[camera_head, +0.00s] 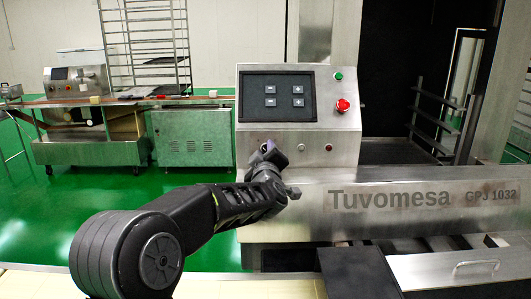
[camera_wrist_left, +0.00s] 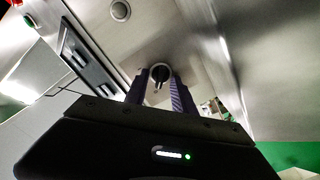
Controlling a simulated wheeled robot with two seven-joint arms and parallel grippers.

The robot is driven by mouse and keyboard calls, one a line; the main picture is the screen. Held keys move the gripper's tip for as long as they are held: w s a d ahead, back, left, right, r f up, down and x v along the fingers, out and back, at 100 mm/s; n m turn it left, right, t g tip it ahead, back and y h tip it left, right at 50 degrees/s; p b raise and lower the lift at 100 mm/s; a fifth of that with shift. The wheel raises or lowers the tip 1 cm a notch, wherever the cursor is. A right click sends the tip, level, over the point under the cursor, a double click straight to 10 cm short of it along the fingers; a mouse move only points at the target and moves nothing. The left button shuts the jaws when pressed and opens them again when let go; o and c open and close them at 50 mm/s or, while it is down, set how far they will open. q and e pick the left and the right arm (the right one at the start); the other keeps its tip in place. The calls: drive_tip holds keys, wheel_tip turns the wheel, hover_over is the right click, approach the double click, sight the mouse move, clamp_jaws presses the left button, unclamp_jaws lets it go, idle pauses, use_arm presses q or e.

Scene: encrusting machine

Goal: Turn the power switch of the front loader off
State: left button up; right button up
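The front loader's sloped metal control panel (camera_head: 246,85) stands in the middle of the head view. My left gripper (camera_head: 268,148) is at the left of its lower row of controls and hides the control there. In the left wrist view, a small round switch with a dark lever (camera_wrist_left: 160,74) sits between the parted fingertips of my left gripper (camera_wrist_left: 161,80). The fingers are close on both sides of it; I cannot tell whether they touch it. The lever's exact setting is too small to tell. My right gripper is not in view.
A red emergency button (camera_head: 342,105) and a green button (camera_head: 338,76) are on the panel's right. A dark keypad (camera_head: 277,96) is above my gripper. A round knob (camera_head: 302,147) and a small red light (camera_head: 328,147) lie to its right. Green floor (camera_head: 30,220) is clear at left.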

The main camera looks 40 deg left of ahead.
use_arm(q)
drive_tip(key=v, duration=0.7)
drive_tip(key=shift+s+d, duration=0.3)
idle(0.3)
